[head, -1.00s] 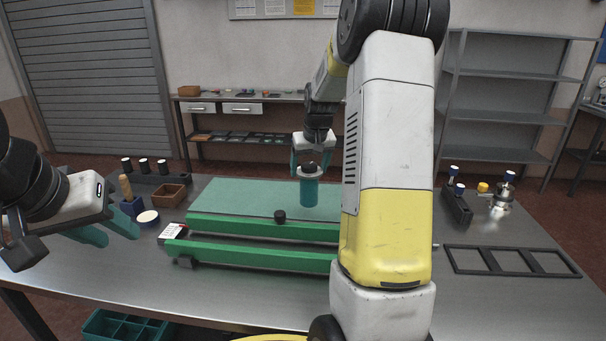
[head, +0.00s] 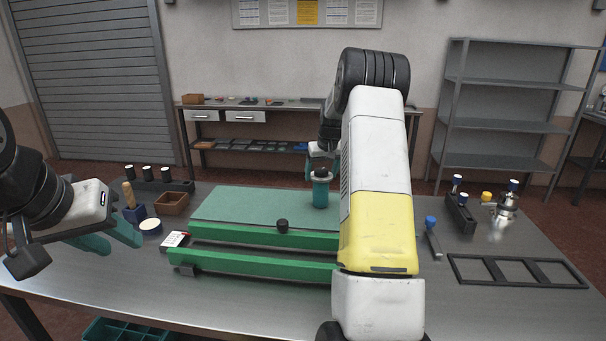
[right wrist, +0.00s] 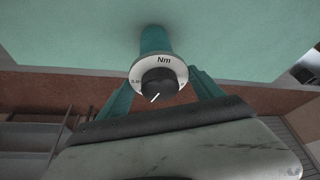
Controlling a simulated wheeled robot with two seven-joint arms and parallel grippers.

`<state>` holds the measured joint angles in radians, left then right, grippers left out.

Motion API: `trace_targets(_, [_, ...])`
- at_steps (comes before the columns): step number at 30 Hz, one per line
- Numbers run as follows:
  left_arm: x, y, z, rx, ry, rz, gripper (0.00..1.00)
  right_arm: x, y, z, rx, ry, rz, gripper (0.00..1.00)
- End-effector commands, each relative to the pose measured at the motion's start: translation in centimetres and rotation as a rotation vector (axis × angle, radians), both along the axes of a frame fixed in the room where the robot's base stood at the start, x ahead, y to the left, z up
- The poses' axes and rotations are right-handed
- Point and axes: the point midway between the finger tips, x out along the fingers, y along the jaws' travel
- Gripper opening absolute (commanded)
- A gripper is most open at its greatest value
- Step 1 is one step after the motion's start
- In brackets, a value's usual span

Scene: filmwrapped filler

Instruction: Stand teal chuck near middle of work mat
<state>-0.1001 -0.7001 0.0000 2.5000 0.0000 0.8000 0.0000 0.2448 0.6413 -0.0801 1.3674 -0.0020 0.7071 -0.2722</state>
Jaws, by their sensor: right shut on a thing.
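The teal chuck (head: 320,192) is upright over the right part of the green work mat (head: 250,206) in the head view; I cannot tell whether its base touches the mat. My right gripper (head: 321,170) is shut on its upper end. In the right wrist view, the chuck (right wrist: 154,42) shows a white "Nm" ring and a black knob between the teal fingers of the right gripper (right wrist: 165,82). My left gripper (head: 108,238) is open and empty above the table's left side. My right arm hides part of the mat's right side.
Green rails (head: 260,264) with a black knob (head: 282,225) lie in front of the mat. A brown box (head: 172,203) and a tape roll (head: 150,227) are at left. A black frame (head: 518,271) and a metal fitting (head: 506,203) are at right.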

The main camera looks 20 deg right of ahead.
Motion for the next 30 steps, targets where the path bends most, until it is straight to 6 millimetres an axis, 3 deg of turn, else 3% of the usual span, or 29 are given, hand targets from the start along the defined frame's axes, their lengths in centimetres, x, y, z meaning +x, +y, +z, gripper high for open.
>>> trace_targets(11, [0.0, 0.0, 0.0, 0.0, 0.0, 0.0, 0.36, 0.1, 0.0, -0.3, -0.001, -0.005, 0.0, 0.03])
trace_targets(12, [0.0, 0.0, 0.0, 0.0, 0.0, 0.0, 0.36, 0.0, 0.0, -0.6, 0.0, -0.001, 0.0, 0.78])
trace_targets(15, [0.0, 0.0, 0.0, 0.0, 0.0, 0.0, 0.36, 0.0, 0.0, -0.6, 0.0, -0.001, 0.0, 0.97])
trace_targets(25, [0.0, 0.0, 0.0, 0.0, 0.0, 0.0, 0.36, 0.0, 0.0, -0.4, 0.0, -0.002, 0.0, 0.98])
trace_targets(30, [0.0, 0.0, 0.0, 0.0, 0.0, 0.0, 0.36, -0.5, 0.0, 1.2, -0.001, -0.004, 0.0, 0.98])
